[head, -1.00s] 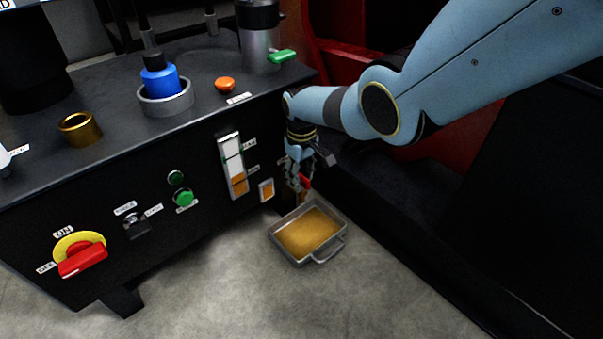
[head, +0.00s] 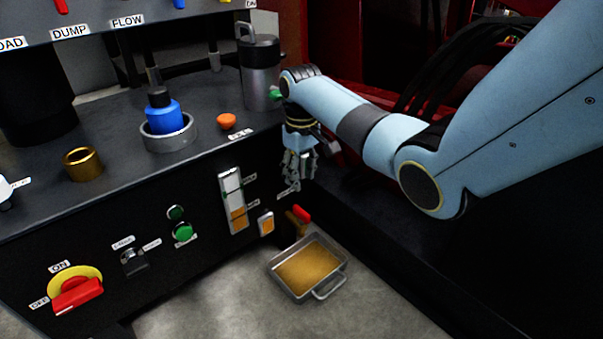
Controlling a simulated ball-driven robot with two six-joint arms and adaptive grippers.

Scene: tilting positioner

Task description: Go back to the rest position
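My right gripper (head: 292,187) hangs from the arm that comes in from the right. It points down in front of the cabinet's right end, above the red-handled drain valve (head: 301,214) and apart from it. Its fingers are small and partly overlapped in this view, so I cannot tell whether they are open or shut. I see nothing held in it. My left gripper is not in view.
A metal pan (head: 325,291) with amber liquid stands on the floor below the valve. The black cabinet (head: 110,225) carries a red switch (head: 76,293), a sight glass (head: 232,200) and a steel flask (head: 260,75). Red machinery (head: 345,165) lies behind my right arm.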

